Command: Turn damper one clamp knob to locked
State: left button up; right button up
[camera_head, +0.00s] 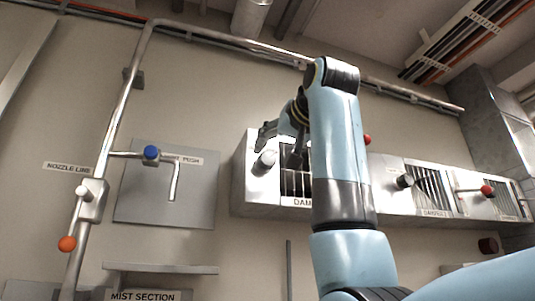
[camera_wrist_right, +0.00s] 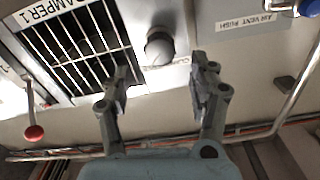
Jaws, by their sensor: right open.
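The damper one unit (camera_head: 238,190) is a pale box on the wall with a barred grille and a partly covered label. In the right wrist view the knob (camera_wrist_right: 158,47) shows beyond the gap between my fingertips, with the DAMPER 1 label (camera_wrist_right: 80,8) at upper left. My right gripper (camera_head: 280,148) is open and empty, close to the knob, with one finger to each side in the wrist view. I cannot tell whether it touches. My left gripper is out of view.
A red-ended lever (camera_wrist_right: 33,132) stands out on the grille's other side. Further damper units with a dark knob (camera_head: 404,181) and a red knob (camera_head: 487,190) run right. A pipe with a blue knob (camera_head: 151,153) is left. My right arm hides part of damper one.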

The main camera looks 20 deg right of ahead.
aim_at(269, 156)
jog(key=w+p, duration=0.2)
jog(key=w, duration=0.4)
jog(key=shift+a+r+p, duration=0.1)
jog(key=shift+r+p, duration=0.05)
jog(key=shift+p, duration=0.15)
jog(key=shift+w, duration=0.5)
jog(key=shift+c, duration=0.2)
jog(key=c, duration=1.1)
